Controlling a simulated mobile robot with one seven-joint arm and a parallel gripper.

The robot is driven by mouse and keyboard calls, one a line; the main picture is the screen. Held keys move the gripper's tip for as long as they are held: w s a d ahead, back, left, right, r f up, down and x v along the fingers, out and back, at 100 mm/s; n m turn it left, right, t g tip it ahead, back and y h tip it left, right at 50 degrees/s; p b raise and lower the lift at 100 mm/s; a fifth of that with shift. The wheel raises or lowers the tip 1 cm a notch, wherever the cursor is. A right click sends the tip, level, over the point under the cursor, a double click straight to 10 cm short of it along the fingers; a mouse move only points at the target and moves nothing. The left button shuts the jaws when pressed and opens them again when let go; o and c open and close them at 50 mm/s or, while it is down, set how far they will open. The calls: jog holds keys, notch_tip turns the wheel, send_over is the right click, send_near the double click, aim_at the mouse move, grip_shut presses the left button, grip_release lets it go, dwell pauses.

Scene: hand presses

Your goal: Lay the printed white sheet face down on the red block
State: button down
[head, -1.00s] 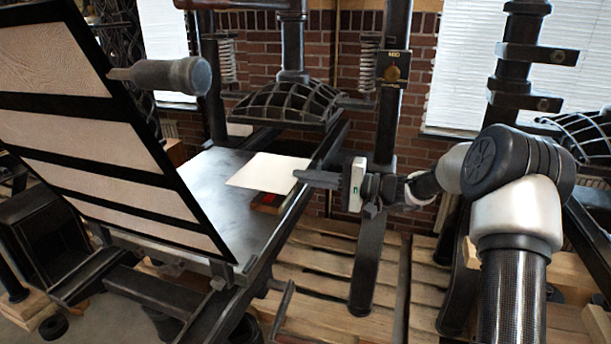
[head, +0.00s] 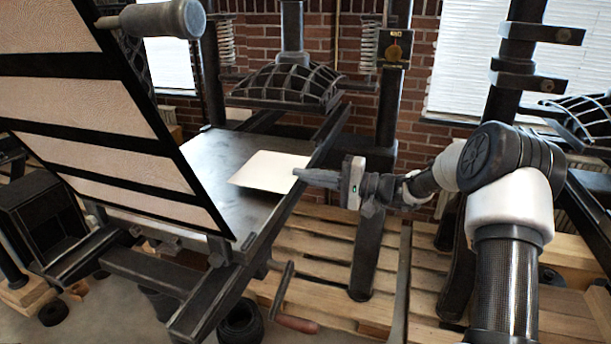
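The white sheet (head: 266,170) is roughly level over the dark press bed, and its upper face looks plain. My gripper (head: 298,173) is at the sheet's right edge, its fingers close together with their tips meeting the edge. It looks shut on the sheet. The red block does not show now; the sheet may be hiding it. I cannot tell whether the sheet touches the block or the bed.
The dark press bed (head: 225,155) is bare around the sheet. A raised framed panel (head: 80,108) with a handle (head: 163,18) leans over its left side. A dark post (head: 390,90) stands behind my gripper. Wooden pallets (head: 335,275) lie below.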

jog(key=c, duration=1.8)
grip_release()
jog(key=shift+d+f, duration=0.1)
jog(key=shift+v, duration=2.95)
